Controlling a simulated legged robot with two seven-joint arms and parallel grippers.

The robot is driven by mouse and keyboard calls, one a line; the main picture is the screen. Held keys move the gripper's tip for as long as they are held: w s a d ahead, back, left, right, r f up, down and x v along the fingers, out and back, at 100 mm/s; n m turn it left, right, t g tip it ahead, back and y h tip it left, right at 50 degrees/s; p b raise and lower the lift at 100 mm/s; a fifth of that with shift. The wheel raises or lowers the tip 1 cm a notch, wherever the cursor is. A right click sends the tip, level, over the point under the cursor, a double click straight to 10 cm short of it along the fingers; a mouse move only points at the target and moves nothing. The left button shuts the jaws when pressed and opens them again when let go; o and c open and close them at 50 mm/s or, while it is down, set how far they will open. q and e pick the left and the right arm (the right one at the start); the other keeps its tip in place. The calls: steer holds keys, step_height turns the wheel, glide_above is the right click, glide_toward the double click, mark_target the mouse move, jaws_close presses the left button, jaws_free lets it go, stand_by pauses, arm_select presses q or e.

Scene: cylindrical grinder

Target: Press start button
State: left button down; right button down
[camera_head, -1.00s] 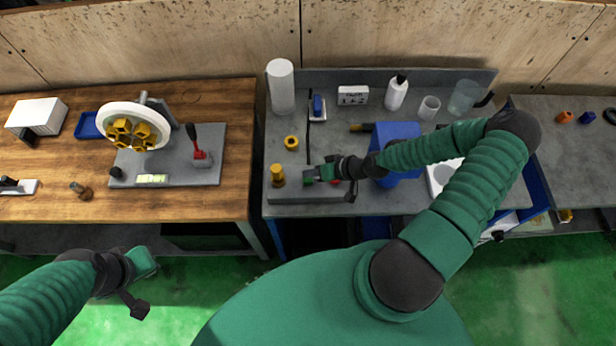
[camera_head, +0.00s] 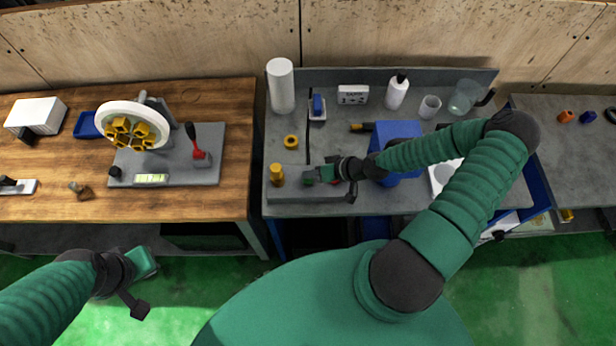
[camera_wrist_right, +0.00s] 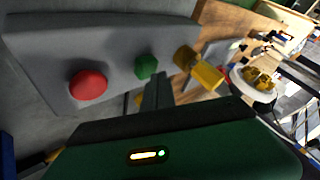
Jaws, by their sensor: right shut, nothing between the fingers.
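A green button (camera_wrist_right: 146,67) and a round red button (camera_wrist_right: 88,85) sit on the face of a grey control panel (camera_wrist_right: 120,35) in the right wrist view. My right gripper (camera_wrist_right: 158,84) is shut and empty. Its dark fingertips point at the panel just below the green button in that view; I cannot tell whether they touch it. In the head view the right gripper (camera_head: 309,177) is at the front of the grey bench, and hides the green button. My left gripper (camera_head: 143,284) hangs over the green floor at lower left, its jaws unclear.
A yellow knob (camera_wrist_right: 200,70) stands beside the green button; it also shows in the head view (camera_head: 277,175). A blue block (camera_head: 398,140) stands under my right forearm. A white bottle (camera_head: 397,92) and white cylinder (camera_head: 281,86) stand behind. A wooden table (camera_head: 60,205) is at left.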

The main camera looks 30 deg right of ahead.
steer(key=shift+f+b, duration=0.45)
steer(key=shift+f, duration=0.1)
stand_by(0.7)
steer(key=shift+r+p, duration=0.85)
steer(key=shift+r, duration=0.2)
steer(key=shift+r, duration=0.1)
step_height(320, 180, up, 5)
steer(key=p, duration=0.4)
stand_by(0.4)
